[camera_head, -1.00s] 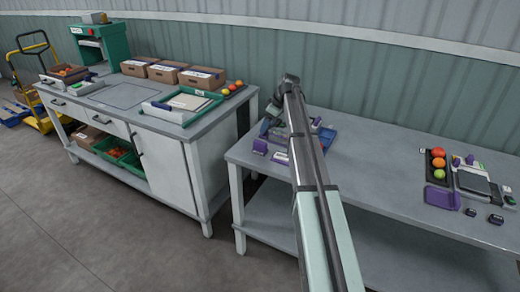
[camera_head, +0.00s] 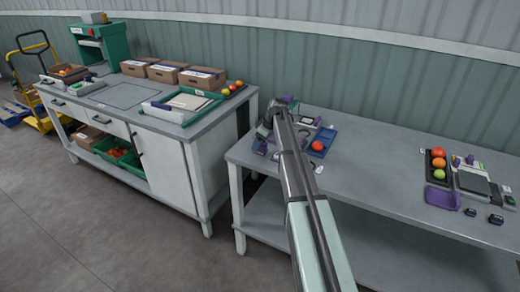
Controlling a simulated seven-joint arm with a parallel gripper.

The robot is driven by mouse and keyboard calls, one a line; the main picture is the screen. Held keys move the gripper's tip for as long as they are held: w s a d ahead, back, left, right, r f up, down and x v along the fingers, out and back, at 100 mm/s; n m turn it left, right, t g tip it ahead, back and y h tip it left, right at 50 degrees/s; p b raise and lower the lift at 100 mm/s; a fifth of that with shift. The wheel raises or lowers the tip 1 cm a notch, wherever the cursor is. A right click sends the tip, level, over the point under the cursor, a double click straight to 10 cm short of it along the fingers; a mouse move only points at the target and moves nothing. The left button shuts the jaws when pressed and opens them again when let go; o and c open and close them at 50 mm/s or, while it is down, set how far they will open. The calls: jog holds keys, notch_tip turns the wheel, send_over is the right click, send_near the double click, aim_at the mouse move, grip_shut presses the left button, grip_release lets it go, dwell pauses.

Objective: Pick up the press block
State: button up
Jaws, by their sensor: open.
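My gripper (camera_head: 264,134) is small and partly hidden by my arm at the left end of the right-hand table (camera_head: 380,180). It is open, low over the tabletop. A small purple block (camera_head: 261,148), which may be the press block, stands just below the gripper in the picture. I cannot tell whether the fingers touch it or stand around it. Other small purple and white pieces lie beside it, partly behind my arm.
The tabletop between is clear. The left bench (camera_head: 215,115) carries cardboard boxes (camera_head: 165,70) and a green-rimmed tray (camera_head: 183,122). A gap separates the tables.

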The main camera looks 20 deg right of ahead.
jog(key=shift+x, duration=1.15)
jog(key=c, duration=1.2)
jog(key=shift+r, duration=0.15)
notch_tip(320, 180, up, 10)
jog(key=shift+f, duration=0.15)
